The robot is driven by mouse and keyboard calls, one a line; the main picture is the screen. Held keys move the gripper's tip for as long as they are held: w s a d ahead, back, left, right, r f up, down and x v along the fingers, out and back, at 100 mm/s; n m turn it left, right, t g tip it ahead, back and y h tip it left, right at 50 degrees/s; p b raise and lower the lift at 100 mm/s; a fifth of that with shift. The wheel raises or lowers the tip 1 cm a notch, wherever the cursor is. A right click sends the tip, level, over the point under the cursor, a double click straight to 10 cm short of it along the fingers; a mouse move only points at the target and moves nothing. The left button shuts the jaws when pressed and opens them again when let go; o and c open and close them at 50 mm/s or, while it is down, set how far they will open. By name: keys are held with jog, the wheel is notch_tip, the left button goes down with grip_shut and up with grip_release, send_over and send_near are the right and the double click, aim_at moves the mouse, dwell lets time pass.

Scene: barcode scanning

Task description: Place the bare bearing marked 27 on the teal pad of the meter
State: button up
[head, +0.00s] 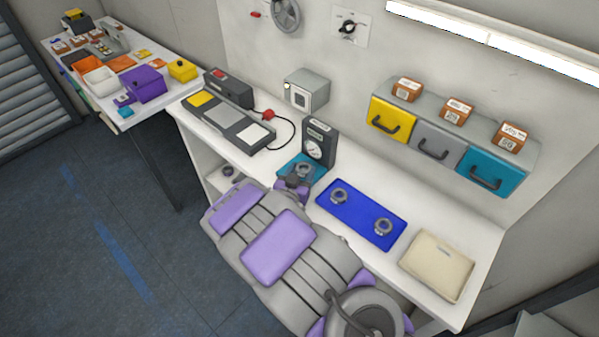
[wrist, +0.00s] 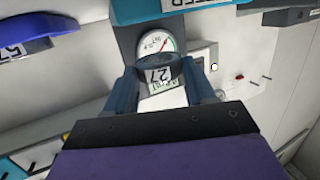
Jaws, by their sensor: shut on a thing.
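My gripper (head: 292,187) is shut on a dark ring-shaped bearing (head: 304,170), seen at the front of the meter in the head view. In the wrist view the bearing (wrist: 157,70) sits between the two fingers of my gripper (wrist: 158,88), and its white label reads 27. The meter (head: 319,146) is a dark upright box with a round white dial. Its teal pad (head: 318,175) shows at its foot, partly hidden by my gripper and the bearing. I cannot tell whether the bearing touches the pad.
A blue mat (head: 361,222) with two bearings (head: 339,196) (head: 383,227) lies right of the meter. A beige block (head: 437,266) is at the bench's right end. Yellow, grey and teal drawers (head: 490,170) hang on the wall. A three-pad device (head: 225,120) stands left.

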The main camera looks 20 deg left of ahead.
aim_at(298, 165)
jog(key=shift+w+a+f, duration=0.1)
jog(key=shift+w+a, duration=0.2)
jog(key=shift+w, duration=0.3)
jog(key=shift+w+a+r, duration=0.1)
jog(key=shift+w+a, duration=0.15)
jog(key=shift+w, duration=0.35)
jog(key=shift+w+a+f, duration=0.1)
jog(key=shift+w+a, duration=0.2)
jog(key=shift+w, duration=0.3)
notch_tip(298, 165, down, 4)
jog(key=shift+r+b, duration=0.15)
jog(key=shift+b, duration=0.65)
jog(key=shift+s+r, duration=0.1)
jog(key=o, duration=1.1)
jog(key=shift+o, duration=0.2)
jog(key=s+r+p, duration=0.1)
jog(key=s+p, duration=0.1)
jog(key=s, duration=1)
jog(key=shift+r, duration=0.4)
